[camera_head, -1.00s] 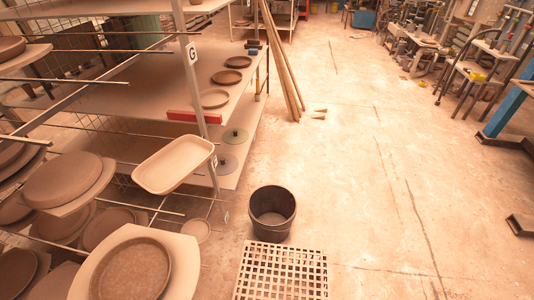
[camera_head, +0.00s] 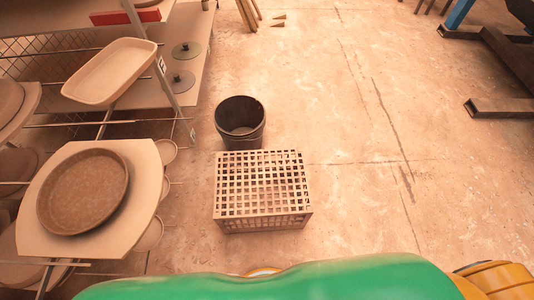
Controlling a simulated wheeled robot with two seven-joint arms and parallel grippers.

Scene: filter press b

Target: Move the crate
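The crate (camera_head: 262,222) is a pale, box-shaped lattice crate with a grid of square holes on its top and front. It sits on the floor at the lower middle of the head view, just in front of a dark bucket. Neither of my grippers shows in this view. The green and yellow parts along the bottom edge appear to be mine.
The dark bucket (camera_head: 240,124) stands right behind the crate. A rack with round plates (camera_head: 84,190) and a rectangular tray (camera_head: 110,72) is close on the left. Dark metal legs (camera_head: 500,107) stand at the upper right. The floor (camera_head: 345,140) right of the crate is clear.

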